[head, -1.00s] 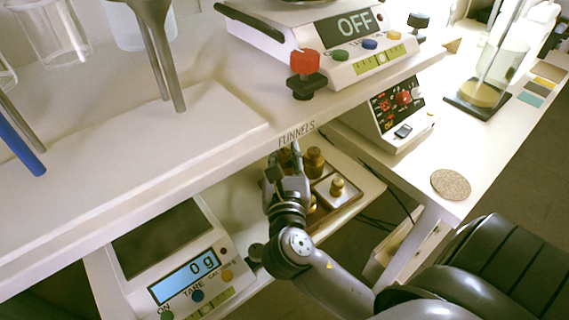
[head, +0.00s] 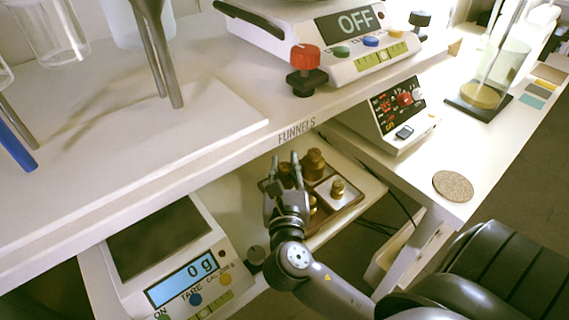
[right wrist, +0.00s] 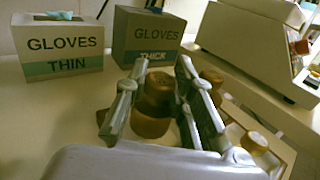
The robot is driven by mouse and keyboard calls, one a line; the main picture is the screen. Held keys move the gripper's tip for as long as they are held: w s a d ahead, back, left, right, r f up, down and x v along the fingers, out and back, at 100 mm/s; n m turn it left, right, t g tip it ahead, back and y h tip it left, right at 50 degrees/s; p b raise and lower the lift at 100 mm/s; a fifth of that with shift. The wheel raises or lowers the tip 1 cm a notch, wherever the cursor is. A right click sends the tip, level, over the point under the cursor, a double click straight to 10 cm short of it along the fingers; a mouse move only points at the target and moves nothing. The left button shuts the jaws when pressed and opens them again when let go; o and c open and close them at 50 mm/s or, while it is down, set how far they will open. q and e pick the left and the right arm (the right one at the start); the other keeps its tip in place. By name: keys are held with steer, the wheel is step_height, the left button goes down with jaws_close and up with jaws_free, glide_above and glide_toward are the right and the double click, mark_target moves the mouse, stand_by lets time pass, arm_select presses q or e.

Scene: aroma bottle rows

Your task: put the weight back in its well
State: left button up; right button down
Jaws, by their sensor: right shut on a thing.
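My right gripper (head: 285,162) is over the lower shelf, at the left side of a wooden weight block (head: 350,203). In the right wrist view my right gripper (right wrist: 160,70) has its two fingers on either side of a brass weight (right wrist: 150,124) with a darker top, and is shut on it. The fingers hide part of this weight, and I cannot tell how far its base is from a well. Other brass weights stand in the block: a large one (head: 315,163) at the back and a smaller one (head: 338,188) on a pale plate. My left gripper is not in view.
The upper shelf edge, marked FUNNELS (head: 297,132), runs close above my right gripper. A scale (head: 185,270) reading 0 g stands to the left on the lower shelf. Glove boxes (right wrist: 58,48) (right wrist: 148,38) stand behind in the wrist view.

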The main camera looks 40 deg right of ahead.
steer(key=c, duration=1.4)
jaws_free()
steer(key=shift+f, duration=0.1)
steer(key=shift+o, duration=0.2)
steer(key=shift+r, duration=0.25)
steer(key=v, duration=1.2)
steer(key=shift+r+p, duration=0.3)
steer(key=shift+r, duration=0.05)
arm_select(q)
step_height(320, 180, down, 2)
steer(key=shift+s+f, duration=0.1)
